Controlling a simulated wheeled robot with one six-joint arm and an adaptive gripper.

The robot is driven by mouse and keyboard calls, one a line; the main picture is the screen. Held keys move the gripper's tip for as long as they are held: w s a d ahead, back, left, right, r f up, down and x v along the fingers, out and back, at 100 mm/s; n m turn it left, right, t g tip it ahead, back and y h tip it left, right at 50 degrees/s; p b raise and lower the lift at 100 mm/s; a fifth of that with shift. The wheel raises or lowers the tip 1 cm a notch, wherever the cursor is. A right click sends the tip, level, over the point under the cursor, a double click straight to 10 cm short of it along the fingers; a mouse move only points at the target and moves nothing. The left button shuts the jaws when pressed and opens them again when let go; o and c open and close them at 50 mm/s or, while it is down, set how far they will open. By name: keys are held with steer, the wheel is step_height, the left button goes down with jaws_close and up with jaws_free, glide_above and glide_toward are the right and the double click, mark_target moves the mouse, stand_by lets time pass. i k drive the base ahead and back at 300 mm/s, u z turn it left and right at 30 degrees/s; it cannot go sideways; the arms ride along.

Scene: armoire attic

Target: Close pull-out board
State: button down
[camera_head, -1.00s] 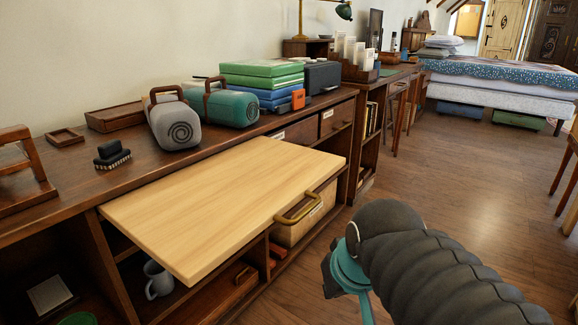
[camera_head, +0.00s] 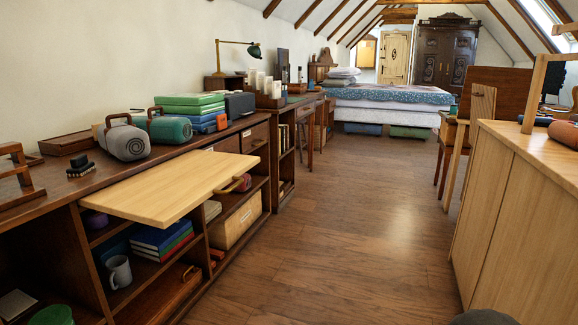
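The pull-out board (camera_head: 165,186) is a pale wooden panel. It sticks out from under the top of the dark wooden cabinet (camera_head: 62,197), above the open shelves. My gripper is out of view. Only a dark rounded bit of what seems to be my arm shows at the bottom right edge.
A mug (camera_head: 119,271) and books (camera_head: 160,240) are on shelves below. A pale cabinet (camera_head: 515,215) stands at right. The floor (camera_head: 345,235) between is clear.

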mark_target(158, 196)
steer(key=u, duration=0.6)
steer(key=i, duration=0.55)
steer(key=u, duration=0.5)
